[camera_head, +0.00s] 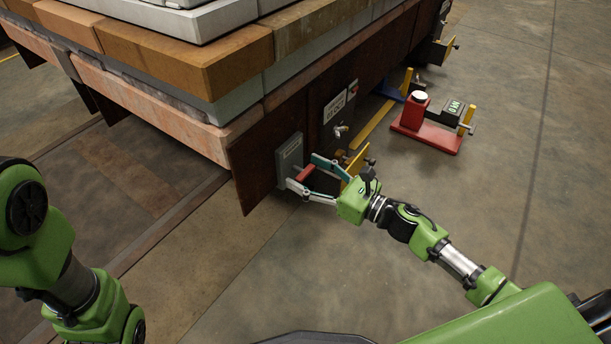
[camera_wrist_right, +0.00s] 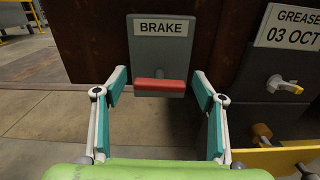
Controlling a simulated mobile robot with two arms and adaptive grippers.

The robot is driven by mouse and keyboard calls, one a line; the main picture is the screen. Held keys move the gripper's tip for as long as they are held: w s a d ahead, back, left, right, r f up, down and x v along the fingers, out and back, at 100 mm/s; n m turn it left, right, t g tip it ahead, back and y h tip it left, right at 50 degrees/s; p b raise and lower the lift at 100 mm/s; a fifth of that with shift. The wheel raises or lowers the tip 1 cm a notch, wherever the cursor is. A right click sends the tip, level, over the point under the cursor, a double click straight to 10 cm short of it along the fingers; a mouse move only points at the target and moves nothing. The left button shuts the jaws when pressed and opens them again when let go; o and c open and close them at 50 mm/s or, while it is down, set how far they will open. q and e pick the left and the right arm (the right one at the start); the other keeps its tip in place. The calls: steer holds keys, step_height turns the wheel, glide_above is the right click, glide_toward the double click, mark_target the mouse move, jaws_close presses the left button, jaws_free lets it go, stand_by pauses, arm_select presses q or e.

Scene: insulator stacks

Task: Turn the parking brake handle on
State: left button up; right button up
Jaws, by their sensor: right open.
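The parking brake handle (camera_wrist_right: 161,85) is a red bar lying level on a grey plate (camera_wrist_right: 170,55) labelled BRAKE, fixed to the dark side panel of the cart. In the head view the red handle (camera_head: 305,173) also shows at the lower side of the cart. My right gripper (camera_head: 300,175) is open in front of the plate, its fingers on either side of the handle. In the right wrist view the right gripper (camera_wrist_right: 160,85) has clear gaps between both fingers and the bar's ends. My left arm is at the left edge of the head view, but its gripper is out of sight.
A plate labelled GREASE (camera_wrist_right: 290,27) with a small tap (camera_wrist_right: 283,84) is right of the brake plate. A yellow part (camera_wrist_right: 275,160) sits below it. A red-based unit (camera_head: 425,137) stands on the floor. Layered slabs (camera_head: 190,60) overhang the panel. The front floor is clear.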

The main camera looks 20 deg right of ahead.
steer(key=shift+w+a, duration=0.25)
steer(key=shift+w, duration=0.1)
steer(key=shift+c, duration=0.4)
steer(key=c, duration=1)
steer(key=shift+c, duration=0.2)
